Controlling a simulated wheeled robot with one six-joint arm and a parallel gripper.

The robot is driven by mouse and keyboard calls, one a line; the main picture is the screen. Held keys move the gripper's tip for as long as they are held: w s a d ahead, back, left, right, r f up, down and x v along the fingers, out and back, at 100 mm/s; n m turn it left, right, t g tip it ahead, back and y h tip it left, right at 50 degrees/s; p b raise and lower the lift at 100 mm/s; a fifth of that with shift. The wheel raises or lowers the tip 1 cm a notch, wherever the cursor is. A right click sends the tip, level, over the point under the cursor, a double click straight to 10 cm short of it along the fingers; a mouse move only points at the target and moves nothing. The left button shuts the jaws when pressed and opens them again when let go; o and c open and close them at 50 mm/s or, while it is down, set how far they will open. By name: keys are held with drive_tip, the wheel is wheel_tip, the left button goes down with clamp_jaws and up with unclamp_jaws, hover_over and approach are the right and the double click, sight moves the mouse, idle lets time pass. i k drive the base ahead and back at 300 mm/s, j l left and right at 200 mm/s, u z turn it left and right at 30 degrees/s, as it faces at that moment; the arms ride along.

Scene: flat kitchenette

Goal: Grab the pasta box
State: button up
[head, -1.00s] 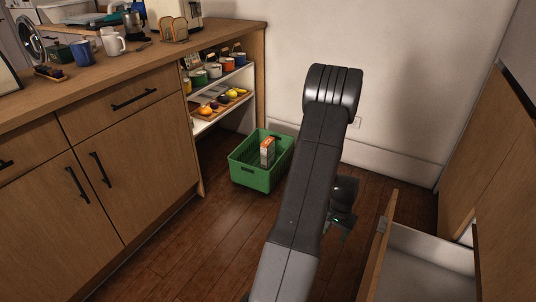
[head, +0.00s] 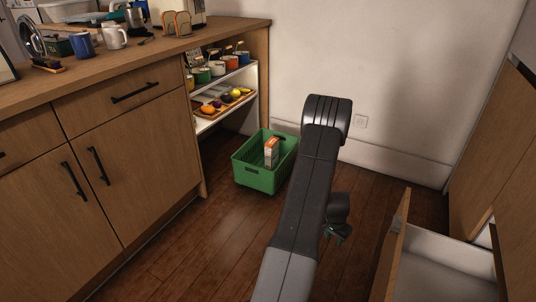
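An orange and white box (head: 271,152), which looks like the pasta box, stands in a green crate (head: 258,180) on the floor, in the middle of the head view. Its lower part is hidden by the crate's wall. My gripper (head: 338,236) hangs to the right of the crate, partly behind my arm, and is apart from the box. It is small and dark, so I cannot tell whether its fingers are open or shut. Nothing is visibly held in it.
A wooden counter (head: 140,60) with cabinets runs along the left. An open drawer (head: 440,262) juts out at the lower right. The wooden floor before the crate is clear.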

sight(271, 149)
drive_tip(key=i+j+u, duration=0.15)
drive_tip(key=i+j, duration=0.2)
drive_tip(key=i, duration=0.15)
drive_tip(key=i+j+u, duration=0.15)
drive_tip(key=i+j, duration=0.2)
drive_tip(key=i, duration=0.2)
drive_tip(key=i+l+u, duration=0.35)
drive_tip(key=i+l, duration=0.95)
